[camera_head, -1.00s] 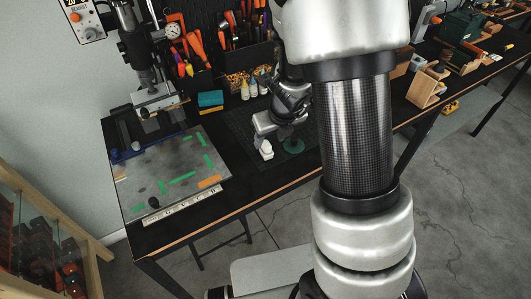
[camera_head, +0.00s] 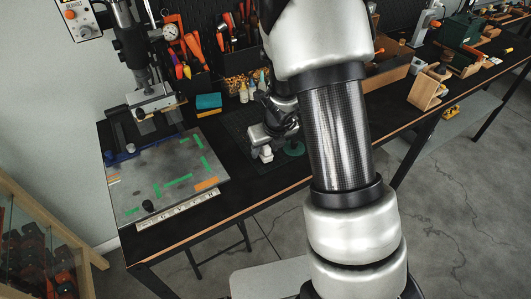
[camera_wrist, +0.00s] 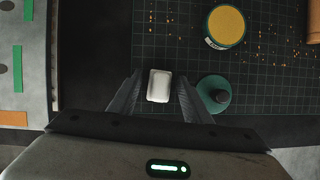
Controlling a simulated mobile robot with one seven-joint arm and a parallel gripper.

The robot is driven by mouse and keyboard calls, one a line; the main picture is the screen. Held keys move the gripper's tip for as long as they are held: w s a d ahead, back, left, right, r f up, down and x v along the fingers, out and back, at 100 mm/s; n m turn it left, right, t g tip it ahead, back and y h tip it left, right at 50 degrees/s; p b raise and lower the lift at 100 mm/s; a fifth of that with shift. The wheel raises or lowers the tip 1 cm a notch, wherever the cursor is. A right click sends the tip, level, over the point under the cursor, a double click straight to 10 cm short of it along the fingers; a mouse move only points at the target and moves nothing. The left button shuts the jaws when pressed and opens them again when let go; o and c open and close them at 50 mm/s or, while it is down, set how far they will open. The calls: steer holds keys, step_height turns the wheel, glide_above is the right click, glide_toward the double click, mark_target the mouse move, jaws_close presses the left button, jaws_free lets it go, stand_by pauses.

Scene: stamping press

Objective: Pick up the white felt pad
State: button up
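The white felt pad (camera_wrist: 159,86) is a small pale block with rounded corners on the dark gridded mat (camera_wrist: 180,45). In the head view the white pad (camera_head: 266,154) shows at the mat's near side, just below my gripper (camera_head: 265,141). In the wrist view my gripper (camera_wrist: 159,80) is open, with one finger on each side of the pad. Dark gaps show between the pad and both fingers. I cannot tell how far the fingertips are above the mat.
A green disc with a dark knob (camera_wrist: 214,92) is close beside the right finger. A yellow-topped round tin (camera_wrist: 225,27) stands farther up the mat. A grey board with green strips (camera_head: 165,178) lies left. Tool holders (camera_head: 195,65) stand behind.

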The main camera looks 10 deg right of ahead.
steer(key=c, duration=0.9)
step_height(320, 180, up, 10)
steer(key=p, duration=0.6)
steer(key=o, duration=0.5)
steer(key=c, duration=0.4)
